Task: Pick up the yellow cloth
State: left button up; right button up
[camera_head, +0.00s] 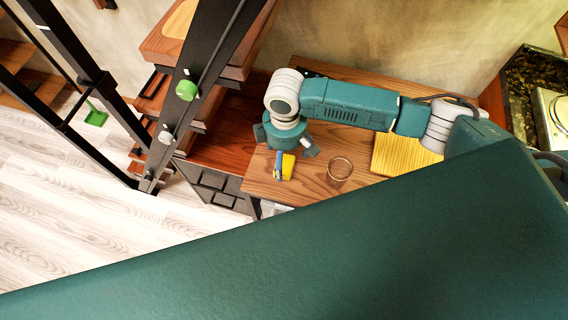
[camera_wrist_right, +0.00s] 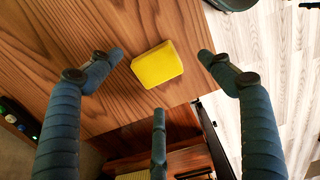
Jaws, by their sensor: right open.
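The yellow cloth (camera_wrist_right: 157,65) looks like a small folded block lying on the wooden tabletop close to its edge. In the head view the cloth (camera_head: 288,167) shows partly, behind a finger of my right gripper (camera_head: 290,155). In the right wrist view my right gripper (camera_wrist_right: 162,58) is open, with one finger left of the cloth, one right of it and a third below it in the picture. The fingers look apart from the cloth; how high they are above the table I cannot tell. My left gripper is not in view.
A clear glass (camera_head: 340,170) stands right of the cloth on the wooden table (camera_head: 320,190). A yellow ribbed board (camera_head: 398,156) lies farther right. A black staircase frame (camera_head: 190,90) rises on the left. A dark item with green lights (camera_wrist_right: 18,118) is at the wrist view's left.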

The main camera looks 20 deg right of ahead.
aim_at(284, 163)
jog(key=f, duration=0.3)
jog(key=f+p, duration=0.1)
jog(key=shift+w+f, duration=0.15)
jog(key=shift+w, duration=0.2)
jog(key=shift+f, duration=0.4)
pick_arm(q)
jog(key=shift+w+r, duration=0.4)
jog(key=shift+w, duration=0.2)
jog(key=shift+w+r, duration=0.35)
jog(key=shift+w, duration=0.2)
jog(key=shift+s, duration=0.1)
pick_arm(e)
jog(key=shift+c, duration=0.5)
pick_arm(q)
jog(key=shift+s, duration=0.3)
pick_arm(e)
jog(key=c, duration=1.3)
